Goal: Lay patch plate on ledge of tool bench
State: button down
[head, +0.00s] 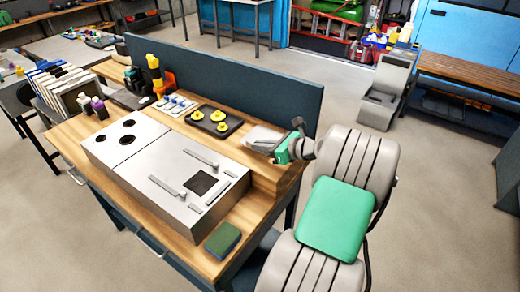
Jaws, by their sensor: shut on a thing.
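The tool bench (128,232) has a wooden top with a raised wooden ledge (255,164) along its back, in front of a dark blue panel. My gripper (277,146) is at the right end of this ledge, coming in from the right. It is shut on a light grey flat piece, which looks like the patch plate (262,137). The plate is over the ledge or on it; I cannot tell whether it touches the wood. The fingertips are small here and partly hidden by the plate and the green wrist part.
A grey metal duct box (150,160) with openings fills much of the bench top. A black tray (213,122) with yellow-topped pieces and a light tray (175,104) stand along the back. A green sponge (222,240) lies at the front right corner.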

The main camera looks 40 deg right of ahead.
jog(key=shift+f, duration=0.85)
jog(key=shift+f, duration=0.1)
jog(key=c, duration=1.6)
grip_release()
jog(key=v, duration=1.2)
